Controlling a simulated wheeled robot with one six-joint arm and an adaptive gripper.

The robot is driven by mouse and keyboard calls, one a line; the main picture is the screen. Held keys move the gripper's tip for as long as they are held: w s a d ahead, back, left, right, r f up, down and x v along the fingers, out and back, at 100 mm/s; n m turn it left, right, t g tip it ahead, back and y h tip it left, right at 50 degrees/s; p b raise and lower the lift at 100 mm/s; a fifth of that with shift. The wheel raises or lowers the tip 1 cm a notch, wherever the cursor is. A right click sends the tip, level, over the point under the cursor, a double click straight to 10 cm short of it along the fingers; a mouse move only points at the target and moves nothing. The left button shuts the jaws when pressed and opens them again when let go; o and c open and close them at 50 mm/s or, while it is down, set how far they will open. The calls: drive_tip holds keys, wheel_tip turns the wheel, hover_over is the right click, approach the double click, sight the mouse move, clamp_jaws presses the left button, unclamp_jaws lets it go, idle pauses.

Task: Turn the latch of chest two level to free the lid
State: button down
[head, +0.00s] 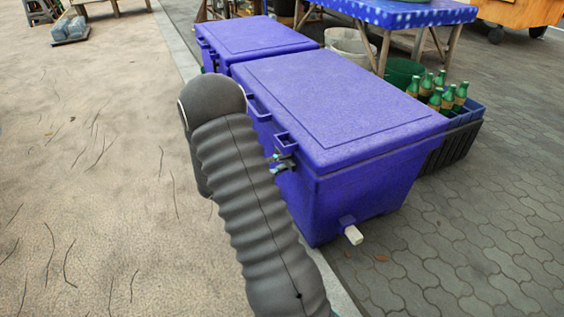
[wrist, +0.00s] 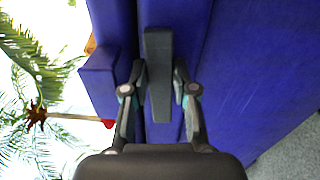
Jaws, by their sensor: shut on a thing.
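The nearer blue chest (head: 345,105) stands with its lid down, and a second blue chest (head: 262,38) stands behind it. No number shows on either. My gripper (head: 282,163) is at the side of the nearer chest, just below the lid rim, partly hidden by my arm. In the wrist view a dark grey bar, the latch (wrist: 158,50), lies between the two fingers of my gripper (wrist: 159,78), which are shut on it. The latch runs about parallel to the chest's long edges. The latch cannot be made out in the head view.
Green bottles (head: 440,92) stand in a crate (head: 462,118) right of the nearer chest. A blue-topped table (head: 410,13) and pale buckets (head: 348,45) stand behind. A white spout (head: 353,235) juts from the chest's low front. Sandy ground on the left is open.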

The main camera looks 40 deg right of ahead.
drive_tip(key=shift+m, duration=0.5)
drive_tip(key=c, duration=0.9)
unclamp_jaws()
drive_tip(key=v, duration=1.2)
drive_tip(key=shift+f, duration=0.15)
